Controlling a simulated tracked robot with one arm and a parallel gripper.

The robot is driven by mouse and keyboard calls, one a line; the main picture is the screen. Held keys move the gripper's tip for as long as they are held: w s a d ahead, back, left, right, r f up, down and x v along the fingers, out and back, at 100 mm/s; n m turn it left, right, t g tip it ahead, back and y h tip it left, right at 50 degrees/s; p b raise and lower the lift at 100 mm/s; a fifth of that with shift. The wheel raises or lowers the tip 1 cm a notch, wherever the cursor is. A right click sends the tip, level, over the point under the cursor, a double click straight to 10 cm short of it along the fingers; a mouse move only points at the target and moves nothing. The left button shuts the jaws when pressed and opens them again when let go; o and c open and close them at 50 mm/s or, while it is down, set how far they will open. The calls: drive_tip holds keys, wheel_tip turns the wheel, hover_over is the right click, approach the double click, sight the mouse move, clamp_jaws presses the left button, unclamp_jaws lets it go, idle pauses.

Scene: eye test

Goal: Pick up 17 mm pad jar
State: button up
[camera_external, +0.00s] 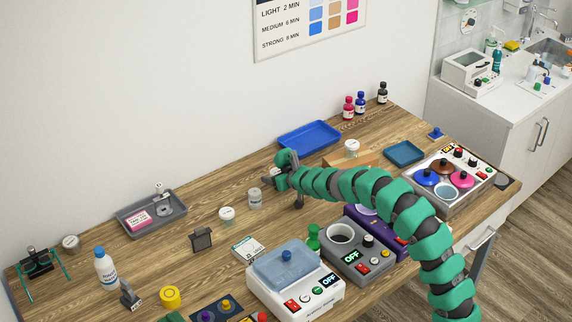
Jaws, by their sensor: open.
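Several small jars stand on the wooden bench, and their labels are too small to read, so I cannot tell which is the 17 mm pad jar. A clear jar (254,198) stands just left of my gripper. A white-lidded jar (227,214) stands further left and nearer the front. Another white-lidded jar (352,147) stands at the wooden block, and a grey-lidded jar (71,242) is at the far left. My gripper (281,187) is open, with nothing seen between its dark fingers. It is beside the clear jar, apart from it as far as I can tell.
A blue tray (309,138) lies behind my gripper and a grey tray (151,213) to the left. A dark clip-like block (201,239), a white heater box (295,280) and a grey device (357,252) stand toward the front. Bare bench lies around the near jars.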

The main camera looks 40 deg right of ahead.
drive_tip(key=c, duration=1.1)
drive_tip(key=shift+o, duration=0.2)
